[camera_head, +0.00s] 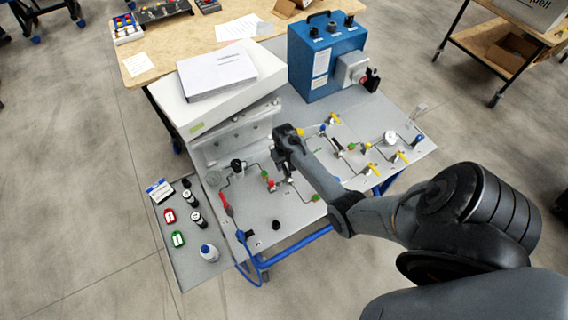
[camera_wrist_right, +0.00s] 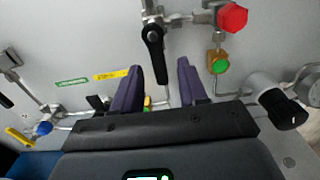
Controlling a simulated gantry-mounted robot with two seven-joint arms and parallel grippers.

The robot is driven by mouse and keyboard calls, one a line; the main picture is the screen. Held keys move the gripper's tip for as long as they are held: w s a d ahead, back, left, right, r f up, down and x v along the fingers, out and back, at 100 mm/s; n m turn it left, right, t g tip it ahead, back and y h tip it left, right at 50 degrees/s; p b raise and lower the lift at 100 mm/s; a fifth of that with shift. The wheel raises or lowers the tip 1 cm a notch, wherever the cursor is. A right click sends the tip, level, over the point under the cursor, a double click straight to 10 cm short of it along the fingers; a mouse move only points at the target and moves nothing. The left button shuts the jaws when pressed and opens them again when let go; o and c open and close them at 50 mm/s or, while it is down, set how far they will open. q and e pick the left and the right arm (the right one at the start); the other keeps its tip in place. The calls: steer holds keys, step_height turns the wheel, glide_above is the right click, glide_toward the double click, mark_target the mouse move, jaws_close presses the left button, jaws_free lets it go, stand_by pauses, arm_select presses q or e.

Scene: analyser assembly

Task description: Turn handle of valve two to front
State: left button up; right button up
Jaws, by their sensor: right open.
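My right gripper (camera_head: 282,160) is over the grey panel (camera_head: 325,222), pointing down at the tubing and valves. In the right wrist view the two dark fingers of my right gripper (camera_wrist_right: 160,72) are spread with nothing held between them. A black lever handle (camera_wrist_right: 153,42) lies just beyond the fingertips, its end pointing down toward the gap between them. A red knob (camera_wrist_right: 232,17) and a green knob (camera_wrist_right: 220,64) are to its right. No label legibly says which valve is valve two. My gripper hides part of the panel in the head view. My left gripper is not in view.
A blue box (camera_head: 325,58) and a white case (camera_head: 220,104) stand at the panel's back. Yellow handles (camera_head: 400,155) sit on the right. A black knob (camera_wrist_right: 285,110) is close to my right finger. Bottles and coloured items lie on the left side shelf (camera_head: 200,268).

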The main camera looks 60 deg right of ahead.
jaws_close()
